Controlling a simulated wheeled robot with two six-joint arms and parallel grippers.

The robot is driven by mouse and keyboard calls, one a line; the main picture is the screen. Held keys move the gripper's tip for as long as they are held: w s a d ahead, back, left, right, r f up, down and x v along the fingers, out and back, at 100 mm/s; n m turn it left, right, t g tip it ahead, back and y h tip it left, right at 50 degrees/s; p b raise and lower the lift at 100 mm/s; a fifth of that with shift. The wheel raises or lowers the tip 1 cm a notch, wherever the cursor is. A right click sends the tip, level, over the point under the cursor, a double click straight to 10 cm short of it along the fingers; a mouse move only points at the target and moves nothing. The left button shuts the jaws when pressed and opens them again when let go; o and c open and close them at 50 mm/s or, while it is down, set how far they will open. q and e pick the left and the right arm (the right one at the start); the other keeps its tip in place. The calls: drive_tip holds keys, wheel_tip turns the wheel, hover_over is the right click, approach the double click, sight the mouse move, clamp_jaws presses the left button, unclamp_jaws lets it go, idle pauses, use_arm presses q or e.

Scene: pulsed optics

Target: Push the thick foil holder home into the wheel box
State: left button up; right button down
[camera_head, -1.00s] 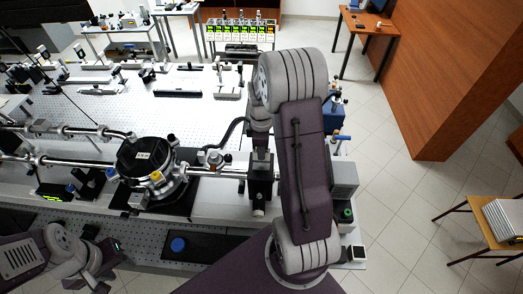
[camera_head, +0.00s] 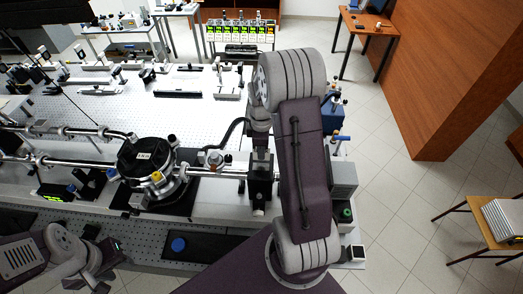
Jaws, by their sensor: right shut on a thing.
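The dark, box-shaped part on the beam pipe, which looks like the wheel box (camera_head: 261,190), stands right of the round black chamber. My right arm reaches over the bench from the front, and its gripper (camera_head: 260,160) points down at the top of this box. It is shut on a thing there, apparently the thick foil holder. The holder itself is too small and covered to make out, and I cannot tell how deep it sits. My left gripper (camera_head: 108,255) is at the lower left, away from the box; its fingers are too small to read.
The round black chamber (camera_head: 145,160) and the steel beam pipe (camera_head: 70,161) run left of the box. A dark tray (camera_head: 210,246) with a blue round cap (camera_head: 178,245) lies in front. A grey instrument (camera_head: 343,180) stands close to the right of my right arm.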

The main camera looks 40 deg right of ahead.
drive_tip(key=shift+f+b, duration=0.5)
drive_tip(key=shift+f, duration=0.2)
drive_tip(key=shift+f+b, duration=0.65)
drive_tip(key=shift+f, duration=0.25)
drive_tip(key=c, duration=1.4)
unclamp_jaws()
drive_tip(key=shift+r, duration=0.1)
